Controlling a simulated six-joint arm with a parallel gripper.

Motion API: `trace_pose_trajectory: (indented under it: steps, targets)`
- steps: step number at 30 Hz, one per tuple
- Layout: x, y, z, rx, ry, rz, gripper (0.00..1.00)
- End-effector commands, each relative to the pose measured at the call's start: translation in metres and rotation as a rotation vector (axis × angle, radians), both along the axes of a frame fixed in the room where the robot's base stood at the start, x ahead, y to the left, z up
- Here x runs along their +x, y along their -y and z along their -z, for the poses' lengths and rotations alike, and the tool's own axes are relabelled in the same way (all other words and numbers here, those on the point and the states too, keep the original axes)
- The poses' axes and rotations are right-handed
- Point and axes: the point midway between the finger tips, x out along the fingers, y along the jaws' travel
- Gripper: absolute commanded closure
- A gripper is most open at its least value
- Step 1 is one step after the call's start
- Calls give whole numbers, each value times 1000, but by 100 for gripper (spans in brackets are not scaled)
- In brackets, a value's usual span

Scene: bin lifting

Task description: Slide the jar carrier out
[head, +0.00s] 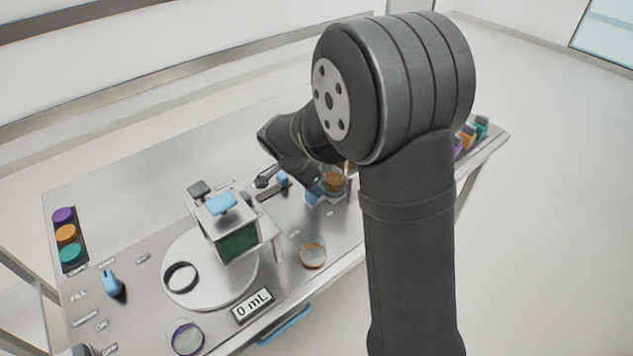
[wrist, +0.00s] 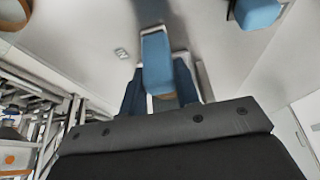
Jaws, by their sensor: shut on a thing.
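The jar carrier (head: 313,198) is a small pale holder with blue parts near the far side of the steel bench, partly hidden by my arm. A glass jar (head: 334,187) with orange-brown contents stands at it. My gripper (wrist: 160,92) has its dark blue fingers shut on a light blue handle (wrist: 156,50), which appears to be the carrier's. In the head view my gripper (head: 313,184) is low over the bench, just left of the jar, and its fingertips are hard to make out.
Left of the carrier stands a box-like stand (head: 237,243) with a blue knob, by a round white plate (head: 195,285). Another blue handle (head: 282,178) is close by; open glass jars (head: 313,252) (head: 186,338) stand nearer. A display (head: 252,306) reads 0 mL.

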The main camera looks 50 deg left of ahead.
Motion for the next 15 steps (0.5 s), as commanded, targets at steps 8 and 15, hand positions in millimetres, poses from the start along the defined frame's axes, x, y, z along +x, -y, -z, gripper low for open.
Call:
trace_pose_trajectory:
  steps: [8,15]
  targets:
    - [-21,0,0,0,1,-1,100]
    - [-21,0,0,0,1,-1,51]
